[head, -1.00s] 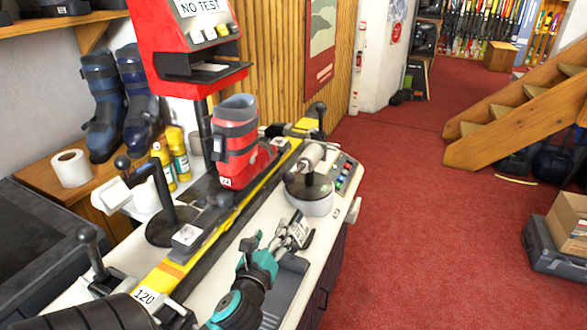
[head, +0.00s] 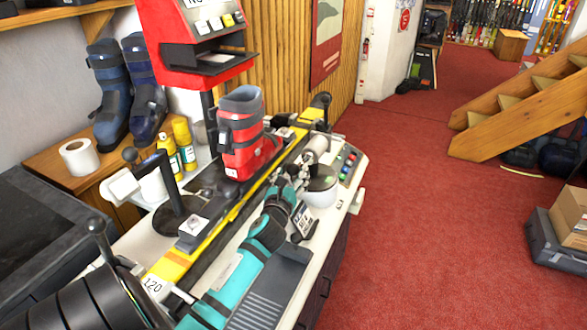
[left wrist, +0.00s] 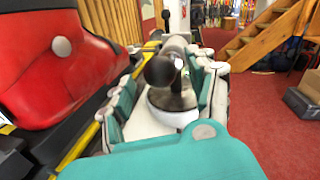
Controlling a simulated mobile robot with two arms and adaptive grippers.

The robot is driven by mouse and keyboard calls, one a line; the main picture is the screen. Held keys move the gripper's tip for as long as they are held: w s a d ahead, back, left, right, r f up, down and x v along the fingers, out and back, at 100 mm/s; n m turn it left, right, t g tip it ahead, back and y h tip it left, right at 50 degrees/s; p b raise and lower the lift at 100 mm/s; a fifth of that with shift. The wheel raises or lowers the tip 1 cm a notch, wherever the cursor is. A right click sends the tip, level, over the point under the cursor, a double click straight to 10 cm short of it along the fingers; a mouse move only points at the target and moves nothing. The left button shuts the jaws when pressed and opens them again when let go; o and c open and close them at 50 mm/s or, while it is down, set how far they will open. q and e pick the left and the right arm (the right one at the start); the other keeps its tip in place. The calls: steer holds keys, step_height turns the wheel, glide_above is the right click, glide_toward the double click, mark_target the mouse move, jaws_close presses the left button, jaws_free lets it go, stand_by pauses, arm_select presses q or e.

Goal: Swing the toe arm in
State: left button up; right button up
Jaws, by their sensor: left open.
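The toe arm (head: 313,152) stands beside the red boot's toe, on a round pale base (head: 322,187). It has a pale roller and a dark knob. In the left wrist view its black knob (left wrist: 160,71) lies between my fingers, with the roller (left wrist: 172,48) behind. My left gripper (head: 290,190) is open; its teal fingers (left wrist: 162,98) stand on either side of the knob. I cannot tell whether they touch it. The red boot (head: 241,140) stands upright on the yellow ski (head: 215,238); it fills the left of the wrist view (left wrist: 55,70). My right gripper is not in view.
Another post with a dark knob and a pale roller (head: 122,184) stands left of the ski. The red test machine (head: 195,35) rises behind the boot.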

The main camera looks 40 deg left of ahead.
arm_select(q)
steer(key=shift+x, duration=1.3)
steer(key=c, duration=1)
jaws_close()
steer(key=shift+f, duration=0.1)
